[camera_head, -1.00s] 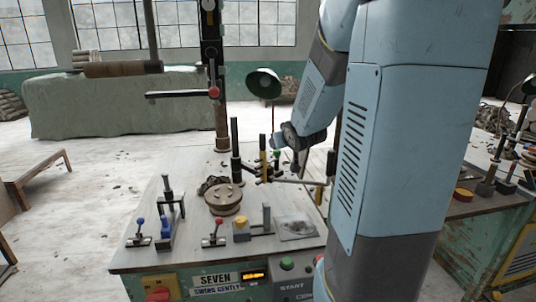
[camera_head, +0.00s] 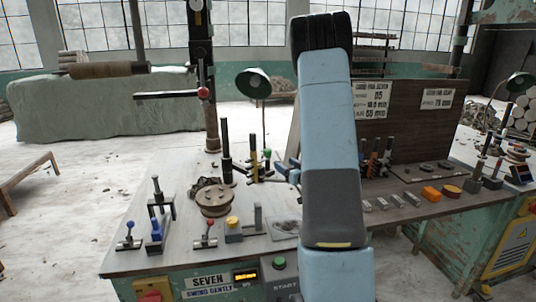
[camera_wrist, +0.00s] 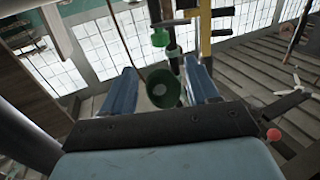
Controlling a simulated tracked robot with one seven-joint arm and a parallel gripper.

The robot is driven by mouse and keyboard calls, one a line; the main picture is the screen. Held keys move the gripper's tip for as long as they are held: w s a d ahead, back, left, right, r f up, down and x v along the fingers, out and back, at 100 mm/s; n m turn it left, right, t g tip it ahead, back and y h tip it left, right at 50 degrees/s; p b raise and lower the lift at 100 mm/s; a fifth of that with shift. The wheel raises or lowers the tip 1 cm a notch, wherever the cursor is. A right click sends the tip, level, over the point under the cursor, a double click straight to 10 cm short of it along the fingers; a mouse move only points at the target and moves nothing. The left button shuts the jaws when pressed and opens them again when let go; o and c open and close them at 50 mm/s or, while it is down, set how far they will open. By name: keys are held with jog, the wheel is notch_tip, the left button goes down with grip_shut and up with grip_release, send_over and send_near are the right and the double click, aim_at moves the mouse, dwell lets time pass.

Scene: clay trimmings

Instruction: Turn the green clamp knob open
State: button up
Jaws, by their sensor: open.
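The green clamp knob (camera_head: 267,153) stands on a dark post in the cluster of posts at the back of the workbench. In the wrist view a small green knob (camera_wrist: 159,38) is above the gap between my fingers, apart from them. My gripper (camera_wrist: 161,86) is open with two blue fingers, and nothing is held between them. In the head view my arm hides most of the gripper; only blue parts show just right of the knob. A green lamp shade (camera_wrist: 164,88) appears beyond the fingers, and it also shows in the head view (camera_head: 254,82).
A yellow-and-black post (camera_head: 253,160) and a tall black post (camera_head: 226,158) stand close to the knob. A red-knobbed arm (camera_head: 203,93) reaches over the bench. A brown sign board (camera_head: 415,130) stands right of my arm. The front left bench holds several clamps.

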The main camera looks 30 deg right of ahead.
aim_at(268, 154)
jog(key=w, duration=0.9)
jog(key=w+a, duration=0.1)
jog(key=w, duration=0.3)
jog(key=shift+w, duration=0.3)
jog(key=c, duration=0.9)
jog(key=shift+c, duration=0.2)
jog(key=shift+h, duration=0.3)
jog(key=shift+m+g+h, duration=0.4)
jog(key=shift+m+h, duration=1.7)
jog(key=shift+h, duration=0.8)
jog(key=o, duration=0.9)
jog(key=shift+o, duration=0.2)
jog(key=shift+s, duration=0.15)
